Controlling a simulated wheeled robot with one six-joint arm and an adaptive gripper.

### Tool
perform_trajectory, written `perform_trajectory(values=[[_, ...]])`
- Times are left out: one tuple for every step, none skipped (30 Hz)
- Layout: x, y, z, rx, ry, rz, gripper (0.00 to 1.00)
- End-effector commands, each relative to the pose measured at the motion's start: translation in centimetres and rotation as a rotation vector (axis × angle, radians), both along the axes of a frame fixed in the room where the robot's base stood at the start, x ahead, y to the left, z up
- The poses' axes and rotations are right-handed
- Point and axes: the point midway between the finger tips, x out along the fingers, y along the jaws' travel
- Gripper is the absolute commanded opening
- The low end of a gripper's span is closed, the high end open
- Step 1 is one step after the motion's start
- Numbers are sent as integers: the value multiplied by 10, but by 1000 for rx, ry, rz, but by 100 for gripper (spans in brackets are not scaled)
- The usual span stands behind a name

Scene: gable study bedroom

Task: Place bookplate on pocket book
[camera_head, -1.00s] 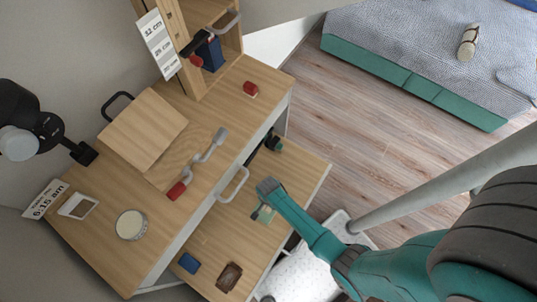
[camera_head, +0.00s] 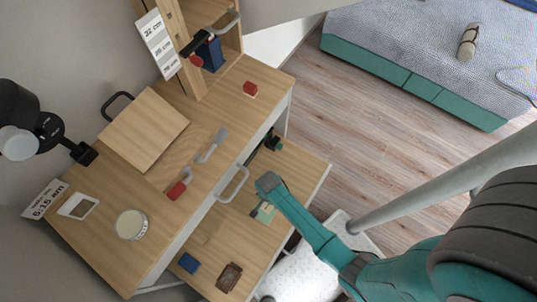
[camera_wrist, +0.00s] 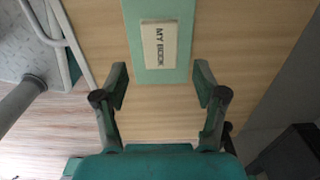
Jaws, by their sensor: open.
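The bookplate (camera_wrist: 159,46), a cream label reading "MY BOOK", lies flat on a larger pale green rectangle, which looks like the pocket book (camera_wrist: 158,77). In the head view the pocket book (camera_head: 266,213) lies on the lower wooden surface, partly hidden by my gripper. My gripper (camera_wrist: 160,76) is open and empty, its two fingers apart on either side of the pocket book's near end in the wrist view. The bookplate sits just beyond the fingertips there. I cannot tell the exact height of the fingers above the book.
A blue item (camera_head: 189,263) and a brown tray (camera_head: 229,277) lie on the lower surface (camera_head: 215,240). The upper desk holds a round tin (camera_head: 131,224), a slanted wooden board (camera_head: 144,130) and a red block (camera_head: 250,89). A loop handle (camera_head: 234,184) stands out near my gripper.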

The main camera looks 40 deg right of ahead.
Motion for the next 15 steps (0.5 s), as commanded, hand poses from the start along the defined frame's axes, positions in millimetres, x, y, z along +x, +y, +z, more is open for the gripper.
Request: perform_trajectory(values=[[1,0,10,0,-4,0,71],[0,0,16,0,-3,0,71],[0,0,23,0,-3,0,71],[0,0,28,0,-2,0,71],[1,0,33,0,-3,0,71],[0,0,39,0,-2,0,71],[1,0,44,0,-3,0,71],[0,0,47,0,-2,0,71],[1,0,52,0,-2,0,71],[1,0,55,0,-2,0,71],[0,0,58,0,-1,0,71],[0,0,61,0,-1,0,71],[0,0,63,0,-1,0,71],[0,0,64,0,-1,0,71],[0,0,65,0,0,0,71]])
